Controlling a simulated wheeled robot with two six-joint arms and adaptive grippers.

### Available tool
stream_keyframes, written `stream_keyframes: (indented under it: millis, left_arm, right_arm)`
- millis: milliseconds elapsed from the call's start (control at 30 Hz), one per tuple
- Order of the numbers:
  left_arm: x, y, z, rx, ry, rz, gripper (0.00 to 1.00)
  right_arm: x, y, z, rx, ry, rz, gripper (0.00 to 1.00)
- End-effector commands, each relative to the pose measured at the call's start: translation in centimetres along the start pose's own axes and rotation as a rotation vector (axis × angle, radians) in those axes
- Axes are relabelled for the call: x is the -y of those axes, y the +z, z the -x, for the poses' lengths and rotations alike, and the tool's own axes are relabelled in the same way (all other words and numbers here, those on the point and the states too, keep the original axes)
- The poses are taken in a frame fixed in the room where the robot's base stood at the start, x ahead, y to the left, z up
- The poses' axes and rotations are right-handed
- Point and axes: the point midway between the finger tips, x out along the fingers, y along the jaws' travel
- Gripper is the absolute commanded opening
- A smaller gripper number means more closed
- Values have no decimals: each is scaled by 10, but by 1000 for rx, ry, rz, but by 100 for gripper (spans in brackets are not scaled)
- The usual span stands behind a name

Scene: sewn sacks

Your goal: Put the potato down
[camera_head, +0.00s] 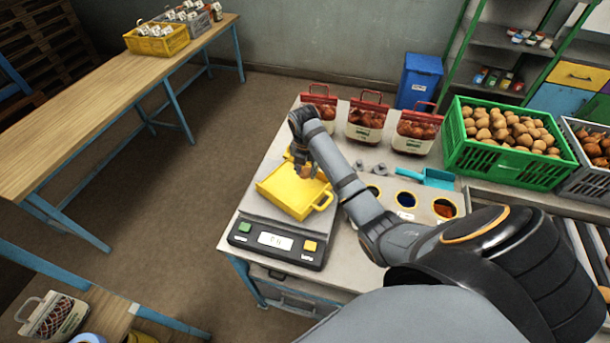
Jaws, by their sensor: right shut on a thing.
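My right gripper (304,164) reaches in over the scale and points down, shut on the potato (303,166). Only a small brown-orange part of the potato shows, as the fingers and arm hide the rest. I cannot tell whether the potato touches the sack. A green crate full of potatoes (500,169) stands at the right. My left gripper is not in view.
Three red-topped filled sacks (365,132) stand along the table's back. A blue scoop (428,178) and round openings (406,199) lie right of the scale. A grey crate (596,184) adjoins the green one. A long wooden table (95,105) stands left, across open floor.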

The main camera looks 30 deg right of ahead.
Motion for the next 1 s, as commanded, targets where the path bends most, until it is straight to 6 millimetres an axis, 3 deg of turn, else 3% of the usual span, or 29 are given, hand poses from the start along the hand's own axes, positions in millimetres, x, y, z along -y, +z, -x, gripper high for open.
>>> stream_keyframes:
  millis: [100,200,333,667,700,833,1000]
  left_arm:
    - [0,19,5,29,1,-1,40]
    - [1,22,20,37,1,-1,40]
    - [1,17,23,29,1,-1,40]
    - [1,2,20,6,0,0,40]
    - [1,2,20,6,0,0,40]
    - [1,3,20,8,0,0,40]
    - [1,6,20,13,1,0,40]
  right_arm:
    - [-4,1,-6,-3,-2,1,7]
    - [-2,-2,-20,-5,-3,1,7]
    - [-2,-3,-34,-1,-1,0,7]
    - [-2,-3,-39,-1,-1,0,7]
    - [-2,-3,-38,0,0,0,39]
    - [-2,-3,-38,-1,0,0,57]
    - [-2,-3,-38,-1,0,0,57]
